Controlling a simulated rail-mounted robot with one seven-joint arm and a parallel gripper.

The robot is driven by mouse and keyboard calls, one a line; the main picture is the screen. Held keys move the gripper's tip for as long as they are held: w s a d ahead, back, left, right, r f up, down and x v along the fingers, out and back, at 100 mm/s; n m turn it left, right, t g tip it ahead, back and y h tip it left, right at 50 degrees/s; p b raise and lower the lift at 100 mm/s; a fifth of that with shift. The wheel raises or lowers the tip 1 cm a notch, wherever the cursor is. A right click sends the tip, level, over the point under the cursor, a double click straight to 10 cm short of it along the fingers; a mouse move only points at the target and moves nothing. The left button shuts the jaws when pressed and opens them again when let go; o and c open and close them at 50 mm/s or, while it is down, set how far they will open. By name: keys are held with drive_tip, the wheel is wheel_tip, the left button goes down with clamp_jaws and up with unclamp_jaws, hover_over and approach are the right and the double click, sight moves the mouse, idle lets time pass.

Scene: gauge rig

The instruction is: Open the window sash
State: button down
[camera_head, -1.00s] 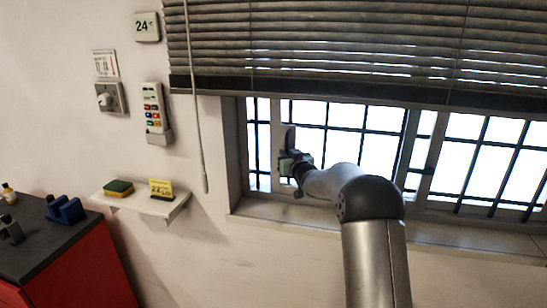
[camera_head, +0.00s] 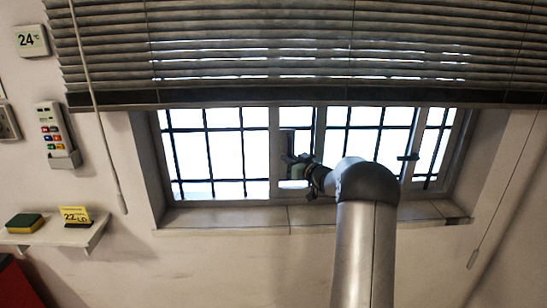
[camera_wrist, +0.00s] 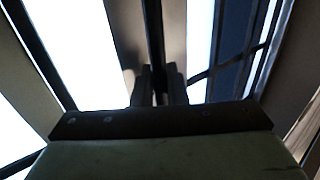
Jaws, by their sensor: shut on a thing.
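The window sash (camera_head: 276,150) is a pale-framed sliding panel, its left upright now near the middle of the window opening. My gripper (camera_head: 292,163) is at this upright, with my arm coming up from below right. In the wrist view, both fingers (camera_wrist: 158,88) are shut on a dark vertical handle (camera_wrist: 154,35) on the sash frame. The handle's lower part is hidden between the fingers. To the left of the sash is a wide bright area with dark bars (camera_head: 207,155).
Grey slatted blinds (camera_head: 300,50) cover the window's top. Their pull cord (camera_head: 96,110) hangs at left and another cord (camera_head: 490,225) at right. The sill (camera_head: 230,216) runs below. A small dark fitting (camera_head: 408,157) sits right of my gripper. A shelf (camera_head: 60,238) is at lower left.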

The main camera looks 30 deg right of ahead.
drive_tip(key=shift+s+d, duration=0.2)
drive_tip(key=shift+d, duration=0.35)
drive_tip(key=c, duration=1.8)
unclamp_jaws()
drive_tip(key=s+d+b, duration=0.2)
drive_tip(key=s+b, duration=0.2)
drive_tip(key=s, duration=1.3)
drive_tip(key=shift+d, duration=0.4)
drive_tip(key=shift+s, duration=0.1)
